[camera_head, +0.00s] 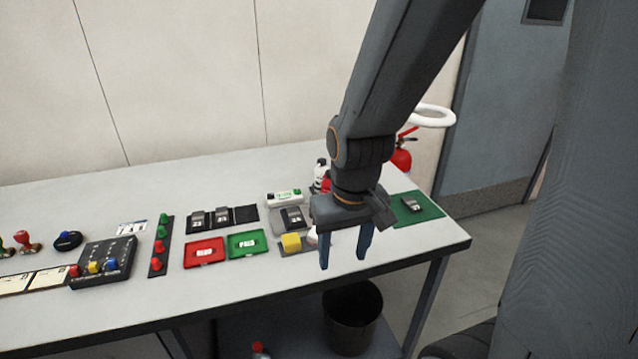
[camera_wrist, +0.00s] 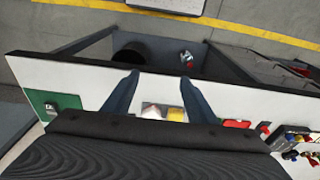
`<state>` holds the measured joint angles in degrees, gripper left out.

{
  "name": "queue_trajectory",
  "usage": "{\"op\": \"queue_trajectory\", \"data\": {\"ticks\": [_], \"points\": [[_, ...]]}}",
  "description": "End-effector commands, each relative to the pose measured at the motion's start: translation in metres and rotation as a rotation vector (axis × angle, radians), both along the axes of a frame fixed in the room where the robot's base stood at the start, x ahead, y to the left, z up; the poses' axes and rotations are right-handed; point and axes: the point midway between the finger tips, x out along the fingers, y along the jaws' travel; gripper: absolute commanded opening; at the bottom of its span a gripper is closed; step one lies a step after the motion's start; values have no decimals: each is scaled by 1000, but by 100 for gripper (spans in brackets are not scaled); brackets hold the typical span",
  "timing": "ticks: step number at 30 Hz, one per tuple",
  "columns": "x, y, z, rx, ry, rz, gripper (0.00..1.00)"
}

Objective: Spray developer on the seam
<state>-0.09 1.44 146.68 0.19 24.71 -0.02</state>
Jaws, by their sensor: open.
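My gripper (camera_head: 343,262) is open and empty, pointing down near the table's front edge at the right. Its two blue fingers also show in the wrist view (camera_wrist: 159,75), apart with nothing between them. Upright bottles, one white with a dark top (camera_head: 320,170), stand behind my gripper and are partly hidden by it. A white bottle with a green label (camera_head: 283,197) lies on a grey mat to the left. I cannot tell which is the developer. Dark blocks with light labels, one on the green mat (camera_head: 428,212), may be weld pieces; no seam can be made out.
A yellow block (camera_head: 291,241), red tray (camera_head: 204,253) and green tray (camera_head: 247,243) lie left of my gripper. A control box (camera_head: 104,259) is farther left. Below the tabletop are a dark bin (camera_head: 352,318) and a red-topped bottle (camera_head: 260,350), also in the wrist view (camera_wrist: 186,58).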

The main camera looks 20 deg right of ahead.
Motion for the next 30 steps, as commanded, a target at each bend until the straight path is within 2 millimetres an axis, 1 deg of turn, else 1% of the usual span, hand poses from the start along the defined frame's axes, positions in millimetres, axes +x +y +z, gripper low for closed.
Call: {"op": "queue_trajectory", "data": {"ticks": [11, 12, 14, 18, 21, 30], "points": [[0, 0, 0, 0, 0, 0, 52], [0, 0, 0, 0, 0, 0, 49], [0, 0, 0, 0, 0, 0, 39], [0, 0, 0, 0, 0, 0, 15], [0, 0, 0, 0, 0, 0, 0], [0, 0, 0, 0, 0, 0, 0]]}}
